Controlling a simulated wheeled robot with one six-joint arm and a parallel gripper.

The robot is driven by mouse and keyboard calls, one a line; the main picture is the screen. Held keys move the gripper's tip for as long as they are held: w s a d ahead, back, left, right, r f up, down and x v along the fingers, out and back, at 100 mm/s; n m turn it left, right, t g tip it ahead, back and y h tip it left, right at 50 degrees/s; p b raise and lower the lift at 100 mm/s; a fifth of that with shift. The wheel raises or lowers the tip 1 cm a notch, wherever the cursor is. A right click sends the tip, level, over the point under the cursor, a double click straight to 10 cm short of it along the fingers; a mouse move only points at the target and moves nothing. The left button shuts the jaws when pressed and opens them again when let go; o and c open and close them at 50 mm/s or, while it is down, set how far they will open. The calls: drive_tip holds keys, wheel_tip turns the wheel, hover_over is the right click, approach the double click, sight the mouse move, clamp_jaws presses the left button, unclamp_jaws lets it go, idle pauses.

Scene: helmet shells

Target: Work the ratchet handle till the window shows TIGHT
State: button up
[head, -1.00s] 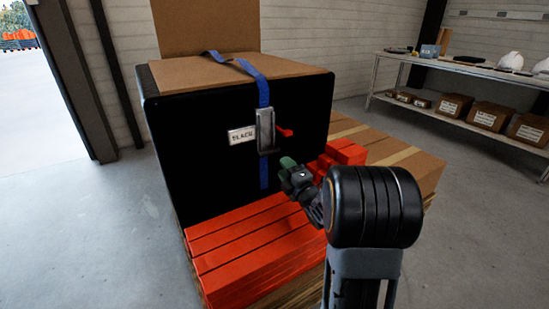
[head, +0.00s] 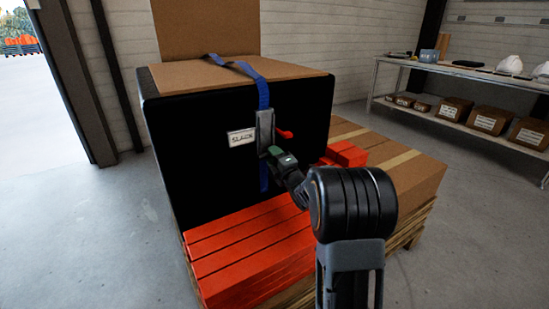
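A blue strap (head: 262,92) runs over the top and down the front of a large black box (head: 190,150). A grey ratchet (head: 265,128) sits on the strap at the box's front face. A red part (head: 284,134) sticks out to the ratchet's right. The white window plate (head: 241,137) beside it appears to read SLACK. My gripper (head: 276,156) is at the lower end of the ratchet and overlaps it in the picture. Its fingers are too small and hidden to tell whether they touch the ratchet or are open.
Red slats (head: 245,245) lie on the pallet in front of the box. Red blocks (head: 345,154) and a taped cardboard box (head: 405,165) are to the right. A shelf (head: 440,100) with cartons and white helmets stands at the back right. Bare floor lies at left.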

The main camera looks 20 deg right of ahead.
clamp_jaws()
drive_tip(key=shift+d, duration=0.1)
